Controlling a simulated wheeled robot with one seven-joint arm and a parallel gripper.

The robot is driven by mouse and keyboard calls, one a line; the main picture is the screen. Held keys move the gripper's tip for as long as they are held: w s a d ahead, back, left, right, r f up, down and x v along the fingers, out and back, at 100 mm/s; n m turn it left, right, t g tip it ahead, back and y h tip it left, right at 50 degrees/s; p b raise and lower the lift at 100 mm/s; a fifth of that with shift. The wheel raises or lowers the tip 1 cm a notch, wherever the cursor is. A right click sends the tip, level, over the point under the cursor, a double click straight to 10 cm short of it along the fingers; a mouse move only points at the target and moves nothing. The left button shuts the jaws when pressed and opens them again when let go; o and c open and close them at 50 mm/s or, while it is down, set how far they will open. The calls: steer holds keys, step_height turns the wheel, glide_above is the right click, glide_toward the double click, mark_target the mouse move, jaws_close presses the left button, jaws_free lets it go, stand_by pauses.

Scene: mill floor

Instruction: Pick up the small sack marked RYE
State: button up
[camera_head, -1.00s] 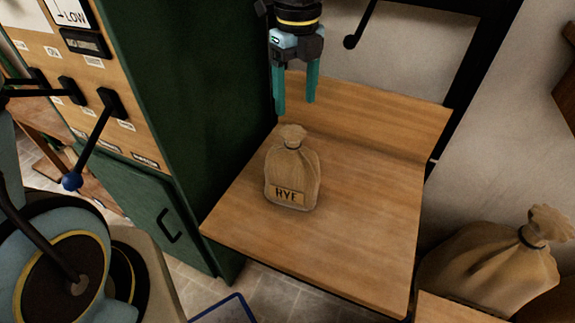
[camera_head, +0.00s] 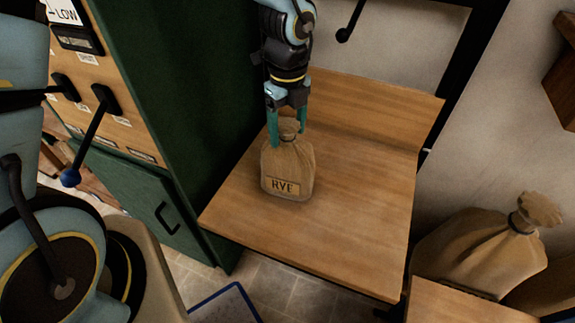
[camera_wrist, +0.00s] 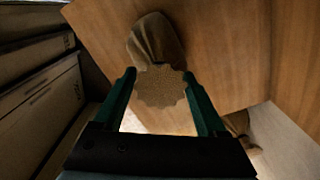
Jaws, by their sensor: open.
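The small tan sack marked RYE (camera_head: 288,172) stands upright on the wooden table (camera_head: 350,235), its label facing the head camera. My gripper (camera_head: 287,138) is open and points down at the sack's tied neck, with one green finger at each side of it. In the wrist view, the sack's ruffled top (camera_wrist: 162,87) lies between the two open fingers of my gripper (camera_wrist: 160,80), with the body of the sack beyond it. I cannot tell whether either finger touches the cloth.
A green cabinet (camera_head: 180,110) with levers stands close on the left of the table. A larger tied sack (camera_head: 480,250) sits at the lower right. The table is clear to the right of the RYE sack. A wall (camera_head: 500,120) rises behind.

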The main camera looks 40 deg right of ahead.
jaws_close()
stand_by(0.5)
steer(key=shift+r, duration=0.1)
